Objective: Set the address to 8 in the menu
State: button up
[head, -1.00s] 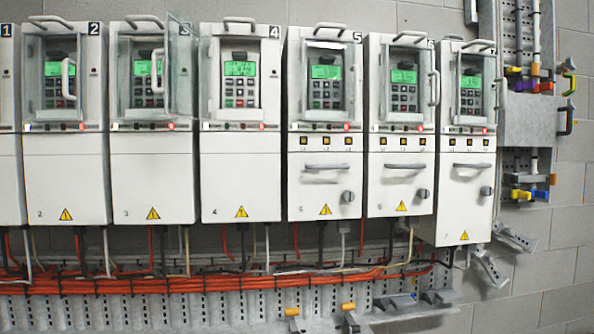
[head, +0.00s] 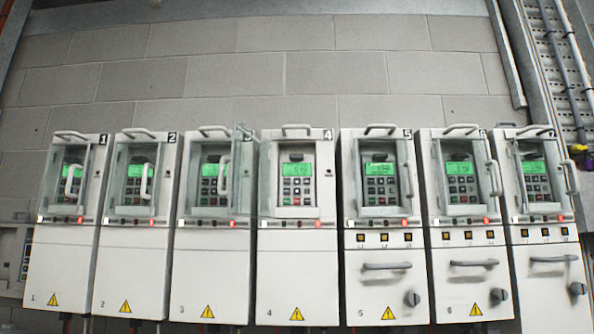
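A row of white drive cabinets numbered 1 to 7 hangs on the wall in the head view. Each has a green-lit display and a keypad: drive 1 (head: 73,228), drive 2 (head: 137,222), drive 3 (head: 213,222), drive 4 (head: 299,230), drive 5 (head: 383,240), drive 6 (head: 467,240) and drive 7 (head: 545,240). Drive 4's keypad (head: 297,190) shows no clear cover in front of it. The cover on drive 3 (head: 236,175) seems to stand partly open. The display text is too small to read, so no menu or address can be told. My gripper is not in view.
Handles stick out from the tops and covers of the cabinets, and drives 5 to 7 have lower bar handles (head: 387,266) and round knobs (head: 411,298). A grey block wall (head: 300,70) is bare above. A metal cable tray (head: 553,60) runs at the upper right.

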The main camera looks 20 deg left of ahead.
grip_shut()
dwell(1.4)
